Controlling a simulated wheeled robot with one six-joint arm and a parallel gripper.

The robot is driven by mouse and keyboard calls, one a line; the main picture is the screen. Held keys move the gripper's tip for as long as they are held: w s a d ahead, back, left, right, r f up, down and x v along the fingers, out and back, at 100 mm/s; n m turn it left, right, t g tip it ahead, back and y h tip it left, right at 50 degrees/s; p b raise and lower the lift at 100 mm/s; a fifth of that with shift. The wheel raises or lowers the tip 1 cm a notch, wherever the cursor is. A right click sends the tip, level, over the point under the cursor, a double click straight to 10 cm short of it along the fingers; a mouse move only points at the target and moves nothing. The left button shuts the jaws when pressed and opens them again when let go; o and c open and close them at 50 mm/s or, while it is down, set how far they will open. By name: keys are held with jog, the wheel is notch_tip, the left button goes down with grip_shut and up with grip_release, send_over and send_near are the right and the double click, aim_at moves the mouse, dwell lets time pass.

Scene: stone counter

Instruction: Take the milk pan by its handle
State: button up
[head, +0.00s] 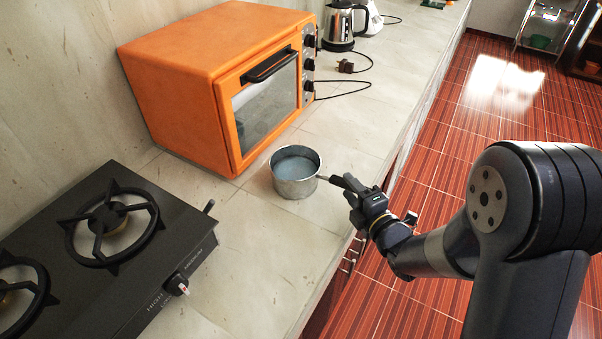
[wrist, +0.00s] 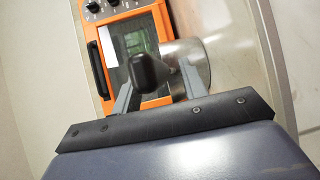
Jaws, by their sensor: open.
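The milk pan (head: 294,187) is a small grey metal pot, upright on the stone counter in front of the orange oven. Its handle points right, toward my gripper (head: 344,181). In the wrist view, the pan (wrist: 192,52) is behind the dark handle end (wrist: 148,70). My gripper (wrist: 156,75) is open, with one grey finger on each side of the handle. The handle appears between the fingers; I cannot tell whether either finger touches it.
The orange oven (head: 190,85) stands behind the pan. A black gas stove (head: 150,255) is at the left. A kettle (head: 340,25) and a cable lie farther back. The counter (head: 250,255) in front of the pan is clear; its edge runs under my arm.

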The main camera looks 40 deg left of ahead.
jog(key=shift+w+a, duration=0.15)
jog(key=shift+a, duration=0.15)
jog(key=shift+c, duration=0.3)
grip_shut()
jog(key=shift+r, duration=0.1)
